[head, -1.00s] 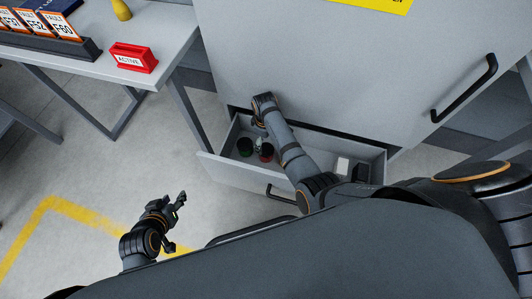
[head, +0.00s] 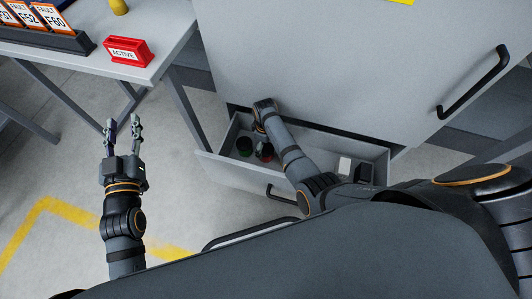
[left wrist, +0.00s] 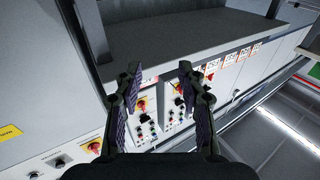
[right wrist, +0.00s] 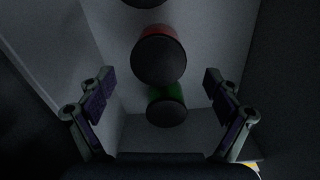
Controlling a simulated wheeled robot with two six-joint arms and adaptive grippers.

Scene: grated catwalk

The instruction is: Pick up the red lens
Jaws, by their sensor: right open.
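The red lens (head: 267,153) lies in the open drawer (head: 232,172), partly hidden by my right arm. In the right wrist view the red lens (right wrist: 158,57) is a round piece with a dark face and red side. A green lens (right wrist: 166,108) is just below it, and shows left of it in the head view (head: 244,146). My right gripper (right wrist: 159,84) is open and empty, its fingers pointing into the drawer on either side of the lenses, apart from them. My left gripper (head: 122,124) is open and empty, well left of the drawer.
The grey cabinet (head: 330,65) rises behind the drawer. A white block (head: 345,164) and a dark box (head: 365,173) lie at the drawer's right end. A table with a red ACTIVE sign (head: 127,51) stands at left. Another dark round piece (right wrist: 145,2) is at the top of the right wrist view.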

